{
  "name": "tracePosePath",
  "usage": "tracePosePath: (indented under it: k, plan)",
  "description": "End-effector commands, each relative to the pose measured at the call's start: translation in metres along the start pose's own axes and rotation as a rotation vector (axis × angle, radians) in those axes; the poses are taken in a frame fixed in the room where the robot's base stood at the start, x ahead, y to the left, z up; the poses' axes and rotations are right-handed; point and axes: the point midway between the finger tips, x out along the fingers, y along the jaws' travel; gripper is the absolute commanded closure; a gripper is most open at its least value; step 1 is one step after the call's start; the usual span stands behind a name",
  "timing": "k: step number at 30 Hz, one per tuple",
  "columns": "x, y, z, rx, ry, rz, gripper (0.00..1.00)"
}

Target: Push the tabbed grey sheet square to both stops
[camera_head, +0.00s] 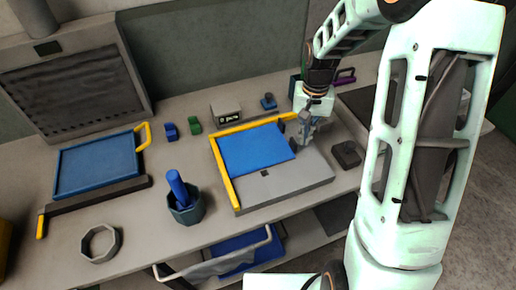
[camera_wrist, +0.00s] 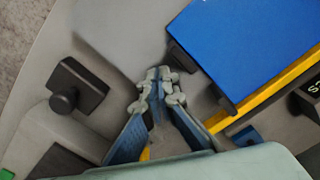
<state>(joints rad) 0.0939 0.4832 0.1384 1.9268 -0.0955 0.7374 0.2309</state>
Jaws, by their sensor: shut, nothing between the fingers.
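The tabbed sheet looks blue (camera_head: 252,148), not grey. It lies on a grey bed (camera_head: 300,178) with a yellow stop bar (camera_head: 224,172) along its left side and another yellow bar (camera_head: 250,124) along its back. The sheet's edges lie close to both bars; I cannot tell whether they touch. A dark tab (camera_wrist: 180,56) sticks out from the sheet's side in the wrist view, where the blue sheet (camera_wrist: 245,45) also shows. My gripper (camera_head: 304,140) is shut and empty, low at the sheet's right side. In the wrist view its fingertips (camera_wrist: 160,82) are beside the tab, apparently just clear of it.
A dark knobbed block (camera_head: 347,154) sits right of the bed. A cup with a blue handle (camera_head: 186,203) and a grey ring (camera_head: 100,243) stand left. A blue board with a yellow handle (camera_head: 98,165) lies further left. A small display box (camera_head: 226,114) is behind the bed.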

Motion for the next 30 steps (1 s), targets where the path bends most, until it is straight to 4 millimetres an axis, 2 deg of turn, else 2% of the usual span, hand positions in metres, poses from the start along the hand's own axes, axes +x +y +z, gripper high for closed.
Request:
tracePosePath:
  k: [17, 30]
  plan:
    - [0.0, -0.018, 0.011, -0.002, 0.0, 0.0, 1.0]
    - [0.0, -0.016, 0.01, -0.001, -0.002, -0.002, 1.0]
